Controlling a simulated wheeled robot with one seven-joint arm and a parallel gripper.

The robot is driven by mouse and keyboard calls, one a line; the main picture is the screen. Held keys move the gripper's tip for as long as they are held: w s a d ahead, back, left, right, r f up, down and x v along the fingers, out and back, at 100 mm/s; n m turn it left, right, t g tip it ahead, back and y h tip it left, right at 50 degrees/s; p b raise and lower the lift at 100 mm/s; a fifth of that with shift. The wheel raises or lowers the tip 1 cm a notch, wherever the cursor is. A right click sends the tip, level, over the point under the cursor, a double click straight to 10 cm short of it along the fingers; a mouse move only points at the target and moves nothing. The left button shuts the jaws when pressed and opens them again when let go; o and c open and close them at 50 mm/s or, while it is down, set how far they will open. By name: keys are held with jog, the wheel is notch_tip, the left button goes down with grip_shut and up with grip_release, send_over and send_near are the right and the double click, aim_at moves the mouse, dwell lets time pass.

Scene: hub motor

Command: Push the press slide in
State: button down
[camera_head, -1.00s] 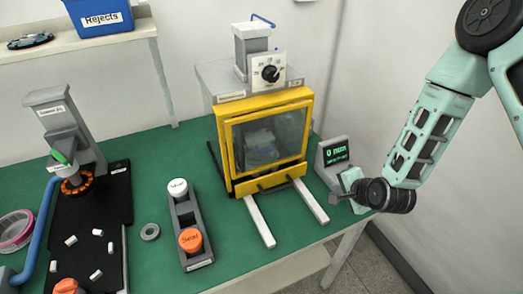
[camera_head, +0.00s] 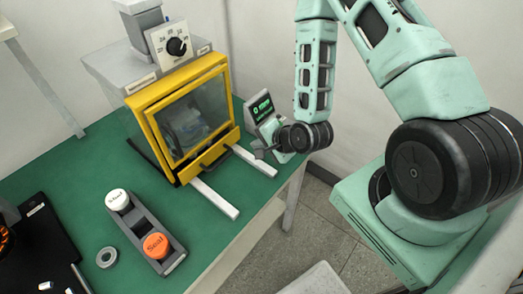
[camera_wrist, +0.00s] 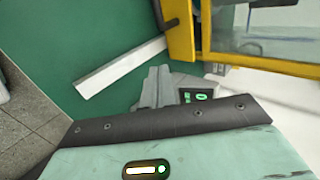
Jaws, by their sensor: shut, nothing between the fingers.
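A pale blurred object shows behind the window. The yellow frame (camera_wrist: 181,32) and one rail (camera_wrist: 120,68) also show in the wrist view. My gripper (camera_head: 262,152) is shut and empty, just right of the rails and in front of the small display. It appears apart from the slide and its handle. Its fingertips (camera_wrist: 152,84) show small in the wrist view.
A small display (camera_head: 262,107) with green digits stands right of the press, close to my gripper. A grey holder with a white button (camera_head: 117,199) and an orange Seal button (camera_head: 155,245) lies left of the rails. A grey ring (camera_head: 106,257) lies beside it.

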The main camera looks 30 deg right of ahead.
aim_at(231, 132)
jog(key=shift+w+a+f+b, duration=0.1)
jog(key=shift+w+f+b, duration=0.2)
jog(key=shift+f+b, duration=0.25)
jog(key=x, duration=0.4)
jog(key=shift+w+a+r, duration=0.1)
jog(key=shift+w+a, duration=0.05)
jog(key=shift+w, duration=0.1)
jog(key=shift+w+a+p, duration=0.15)
jog(key=shift+w+p, duration=0.3)
jog(key=shift+w, duration=0.15)
jog(key=shift+w+a+p, duration=0.2)
jog(key=shift+w+p, duration=0.2)
jog(key=shift+w, duration=0.2)
jog(key=shift+w+a, duration=0.25)
jog(key=shift+w, duration=0.55)
jog(key=w, duration=0.2)
jog(key=w+a, duration=0.1)
jog(key=shift+w+f+b, duration=0.3)
jog(key=shift+w+a+r, duration=0.15)
jog(key=shift+w+r, duration=0.05)
jog(key=shift+w, duration=0.15)
